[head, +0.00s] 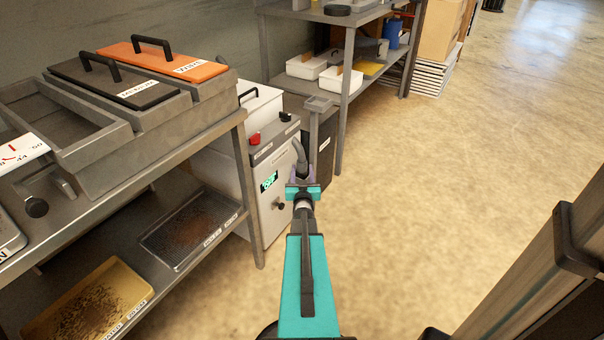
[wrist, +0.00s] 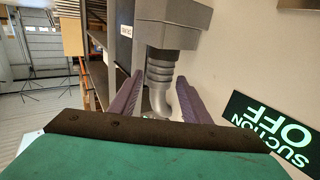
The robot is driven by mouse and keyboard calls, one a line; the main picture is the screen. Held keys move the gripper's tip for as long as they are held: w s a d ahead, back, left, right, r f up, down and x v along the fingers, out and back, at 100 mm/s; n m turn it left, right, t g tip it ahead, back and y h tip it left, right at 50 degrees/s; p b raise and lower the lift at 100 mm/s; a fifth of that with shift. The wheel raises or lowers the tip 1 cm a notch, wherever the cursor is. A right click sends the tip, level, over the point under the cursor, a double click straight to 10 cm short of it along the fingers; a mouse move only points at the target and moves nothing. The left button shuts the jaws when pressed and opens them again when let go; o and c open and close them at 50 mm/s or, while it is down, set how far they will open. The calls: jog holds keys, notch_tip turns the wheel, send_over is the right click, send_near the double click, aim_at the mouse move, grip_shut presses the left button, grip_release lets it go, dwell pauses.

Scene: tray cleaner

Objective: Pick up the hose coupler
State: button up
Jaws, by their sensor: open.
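The hose coupler (wrist: 160,72) looks like a grey ribbed collar under a square grey block in the wrist view. A curved grey hose end hangs below it. In the head view the grey curved hose (head: 299,153) shows beside the white machine, just beyond my gripper. My gripper (wrist: 158,98) is open, with one purple finger on each side of the curved grey part. I cannot tell whether either finger touches it. In the head view my gripper (head: 311,172) is partly hidden by its own teal wrist.
The white machine (head: 258,205) has a display (wrist: 272,132) reading "SUCTION OFF". A dark bin (head: 322,160) stands close behind my gripper. A steel bench (head: 150,160) with trays is at left, a shelf (head: 349,80) behind.

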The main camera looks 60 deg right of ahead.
jog(key=shift+x, duration=1.25)
jog(key=shift+s, duration=0.1)
jog(key=c, duration=0.9)
